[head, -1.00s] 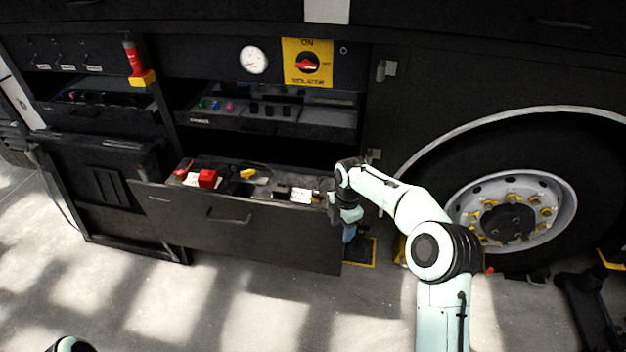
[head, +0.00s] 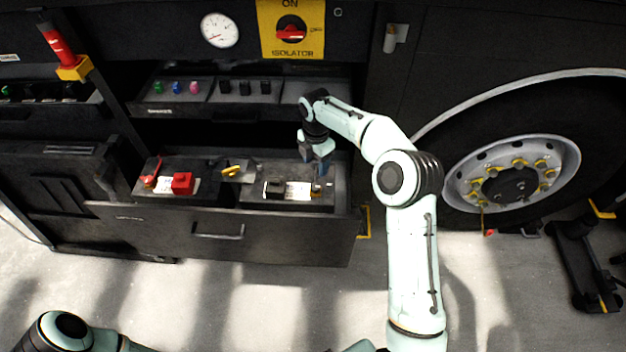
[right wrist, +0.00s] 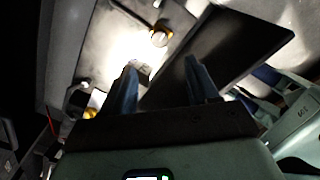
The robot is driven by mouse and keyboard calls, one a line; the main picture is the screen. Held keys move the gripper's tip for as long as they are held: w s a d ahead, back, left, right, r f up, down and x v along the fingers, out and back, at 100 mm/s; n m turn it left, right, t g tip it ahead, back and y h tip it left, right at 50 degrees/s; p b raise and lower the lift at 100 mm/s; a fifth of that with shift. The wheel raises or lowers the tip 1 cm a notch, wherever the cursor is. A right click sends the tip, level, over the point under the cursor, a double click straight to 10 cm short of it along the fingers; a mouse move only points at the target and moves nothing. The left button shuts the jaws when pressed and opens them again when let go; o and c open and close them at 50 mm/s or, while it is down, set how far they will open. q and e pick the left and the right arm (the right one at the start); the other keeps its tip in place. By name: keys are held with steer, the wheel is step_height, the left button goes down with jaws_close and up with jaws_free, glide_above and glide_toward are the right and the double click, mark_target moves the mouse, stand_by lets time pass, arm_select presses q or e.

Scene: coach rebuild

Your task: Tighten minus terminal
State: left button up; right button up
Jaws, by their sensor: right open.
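The open battery drawer (head: 160,235) holds two dark batteries. On the right battery are a black block (head: 273,187), a white label (head: 298,190) and a small metal post (head: 318,187) near its right end. Which part is the minus terminal I cannot tell for sure. My right gripper (head: 318,168) is over the right battery, just above this post. In the right wrist view its two blue fingers (right wrist: 162,78) are apart with nothing between them. A round metal post with a brass-coloured base (right wrist: 160,38) shows beyond the fingertips. My left gripper is out of view.
A red cover (head: 182,183) and a red lever (head: 150,175) sit on the left battery. A yellow piece (head: 232,170) lies between the batteries. Above are the charger shelf (head: 205,95) and the yellow isolator panel (head: 291,30). The wheel (head: 510,185) stands at right.

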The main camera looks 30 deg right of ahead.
mark_target(315, 187)
step_height(315, 187, down, 11)
steer(key=shift+r+b, duration=0.15)
steer(key=shift+b, duration=0.2)
steer(key=c, duration=1)
